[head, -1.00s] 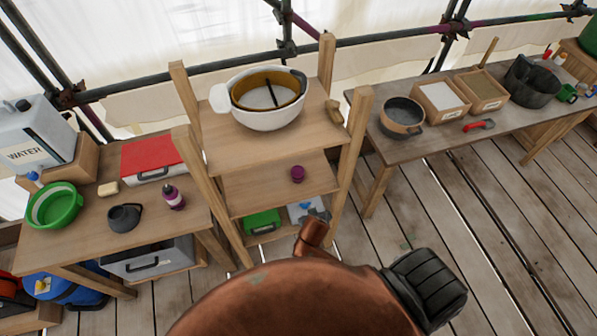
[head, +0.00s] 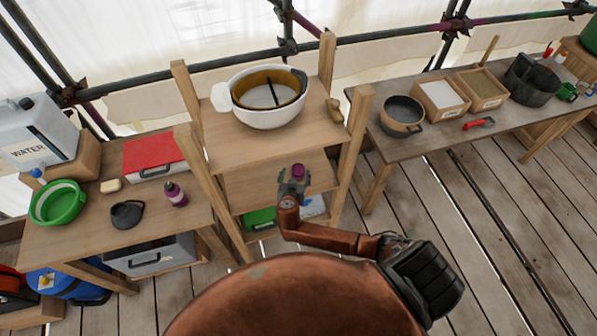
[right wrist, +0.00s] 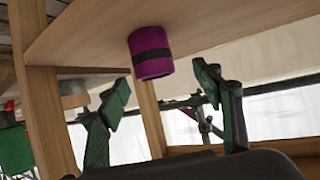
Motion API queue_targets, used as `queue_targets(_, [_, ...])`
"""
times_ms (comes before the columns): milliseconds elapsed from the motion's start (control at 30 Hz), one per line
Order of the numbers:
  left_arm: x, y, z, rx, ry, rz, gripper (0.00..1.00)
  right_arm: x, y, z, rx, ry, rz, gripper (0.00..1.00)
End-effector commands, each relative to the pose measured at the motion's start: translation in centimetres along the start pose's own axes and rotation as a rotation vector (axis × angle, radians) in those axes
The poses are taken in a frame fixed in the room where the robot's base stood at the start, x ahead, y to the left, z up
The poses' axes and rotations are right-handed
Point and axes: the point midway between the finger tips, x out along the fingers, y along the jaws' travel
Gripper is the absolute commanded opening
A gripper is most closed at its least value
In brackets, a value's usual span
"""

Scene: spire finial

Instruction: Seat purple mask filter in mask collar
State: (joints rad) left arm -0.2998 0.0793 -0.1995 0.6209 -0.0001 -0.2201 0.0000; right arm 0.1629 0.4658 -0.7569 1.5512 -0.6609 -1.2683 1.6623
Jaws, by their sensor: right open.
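The purple mask filter (head: 298,170) stands on the middle shelf of the wooden rack. In the right wrist view it is a short purple cylinder (right wrist: 151,45) with a dark band, just beyond and between the fingertips. My right gripper (head: 293,181) is at the front edge of that shelf, close to the filter. Its two green-padded fingers (right wrist: 163,90) are spread with nothing between the pads. A dark grey rounded object (head: 126,214) on the left table may be the mask; its collar is too small to make out. My left gripper is not in view.
The rack (head: 262,132) carries a white pot (head: 266,118) on its top shelf, and its posts stand either side of the filter. A purple bottle (head: 176,195), green basin (head: 58,203) and red-lidded box (head: 150,152) are on the left table. A workbench (head: 440,130) stands right.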

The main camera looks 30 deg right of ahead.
Motion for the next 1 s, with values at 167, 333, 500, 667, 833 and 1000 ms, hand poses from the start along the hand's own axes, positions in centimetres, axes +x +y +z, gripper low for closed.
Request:
queue_targets(167, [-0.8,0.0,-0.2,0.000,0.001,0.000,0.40,2.5,0.8,-0.6,-0.005,0.004,0.003,0.60])
queue_targets(333, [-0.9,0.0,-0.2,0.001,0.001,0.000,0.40,4.5,0.8,-0.3,-0.003,0.000,0.002,0.60])
queue_targets(500, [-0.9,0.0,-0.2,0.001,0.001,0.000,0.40,5.0,0.8,-0.1,0.000,-0.003,0.001,0.60])
queue_targets(667, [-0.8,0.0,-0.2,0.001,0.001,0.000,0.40,4.9,0.8,-0.1,0.000,-0.003,0.001,0.58])
queue_targets(833, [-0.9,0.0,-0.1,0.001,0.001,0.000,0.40,4.9,0.8,-0.1,0.000,-0.003,0.001,0.46])
queue_targets(1000, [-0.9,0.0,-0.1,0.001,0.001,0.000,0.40,4.9,0.8,-0.1,0.000,-0.003,0.001,0.35])
